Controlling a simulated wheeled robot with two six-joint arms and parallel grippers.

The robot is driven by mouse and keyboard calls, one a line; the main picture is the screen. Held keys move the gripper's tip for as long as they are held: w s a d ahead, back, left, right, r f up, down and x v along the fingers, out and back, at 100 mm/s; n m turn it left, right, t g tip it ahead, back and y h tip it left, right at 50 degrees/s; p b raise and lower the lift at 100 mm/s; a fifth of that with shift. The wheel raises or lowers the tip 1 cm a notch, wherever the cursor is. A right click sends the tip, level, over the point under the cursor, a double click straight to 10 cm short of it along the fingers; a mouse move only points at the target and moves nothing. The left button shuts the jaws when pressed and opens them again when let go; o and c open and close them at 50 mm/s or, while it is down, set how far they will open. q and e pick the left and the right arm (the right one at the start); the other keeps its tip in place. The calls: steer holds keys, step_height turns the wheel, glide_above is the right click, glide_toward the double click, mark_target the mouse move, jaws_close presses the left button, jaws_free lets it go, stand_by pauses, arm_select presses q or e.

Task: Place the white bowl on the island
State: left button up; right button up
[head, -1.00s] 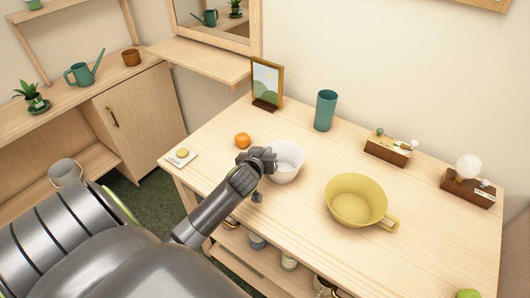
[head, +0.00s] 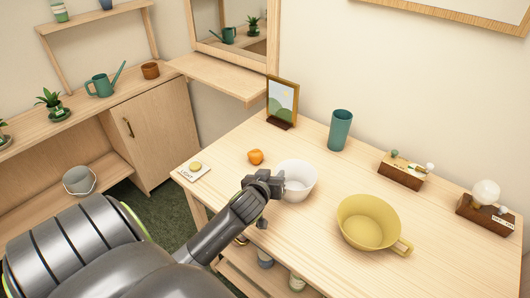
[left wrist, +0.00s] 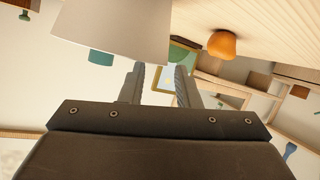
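The white bowl (head: 300,182) stands upright on the light wood table (head: 290,225), near its left front part. My left gripper (head: 277,184) is at the bowl's left front rim in the head view. In the left wrist view, which is upside down, the bowl (left wrist: 110,30) fills the upper left, and the two fingers (left wrist: 160,85) reach up to its rim with a gap between them. Whether they touch the bowl I cannot tell. My right gripper is not in view. I cannot tell which surface is the island.
A yellow handled pan (head: 365,222) stands right of the bowl. An orange fruit (head: 256,157), a button plate (head: 194,171), a picture frame (head: 283,102) and a teal cup (head: 340,130) stand around it. Two wooden blocks (head: 402,170) (head: 487,212) sit along the back edge.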

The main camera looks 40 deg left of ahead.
arm_select(q)
steer(key=v, duration=0.7)
steer(key=shift+s+d+r, duration=0.15)
steer(key=shift+s, duration=0.15)
